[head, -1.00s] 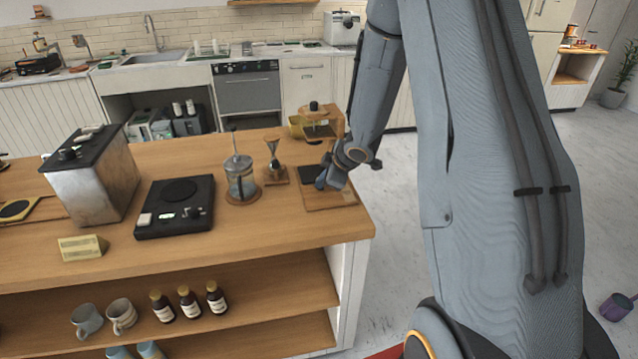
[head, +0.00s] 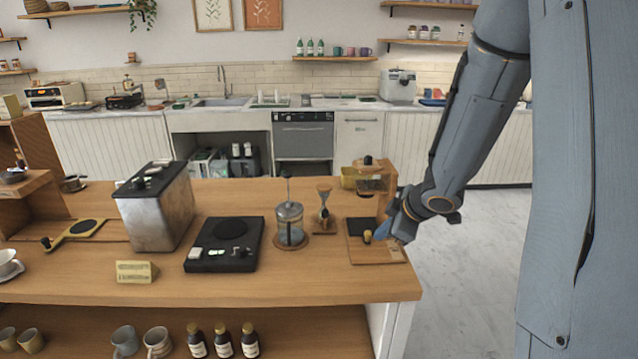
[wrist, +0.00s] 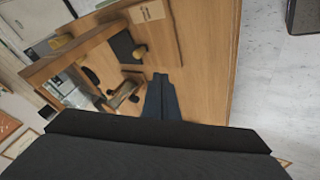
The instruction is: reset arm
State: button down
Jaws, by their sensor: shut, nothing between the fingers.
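My gripper (head: 402,228) is at the right end of the wooden counter (head: 300,285), over the right edge of a wooden board (head: 378,256). In the wrist view its fingers (wrist: 161,82) are together with nothing between them. A small brass-coloured piece (head: 367,236) stands on the board's black pad (head: 358,226), left of the gripper and apart from it; it also shows in the wrist view (wrist: 139,52). My arm hides part of the board's right side.
A wooden stand (head: 387,180) with a glass vessel is just behind the gripper. A small hourglass-shaped dripper (head: 323,205), a French press (head: 290,225), a black scale (head: 225,245) and a metal box machine (head: 157,210) stand to the left. Open floor (head: 465,250) lies right of the counter.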

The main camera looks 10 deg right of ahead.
jog(key=s+a+f+m+g+h+b, duration=0.1)
jog(key=s+a+m, duration=0.3)
jog(key=s, duration=0.5)
jog(key=s+a+f+m+g+h+b, duration=0.1)
jog(key=s+a+f+m+g+b, duration=0.1)
jog(key=s+m, duration=0.6)
jog(key=s+a+g+b, duration=0.1)
jog(key=s+a+g, duration=0.1)
jog(key=shift+s+g+b, duration=0.25)
jog(key=shift+g+b, duration=0.05)
jog(key=shift+b, duration=0.1)
dwell(0.7)
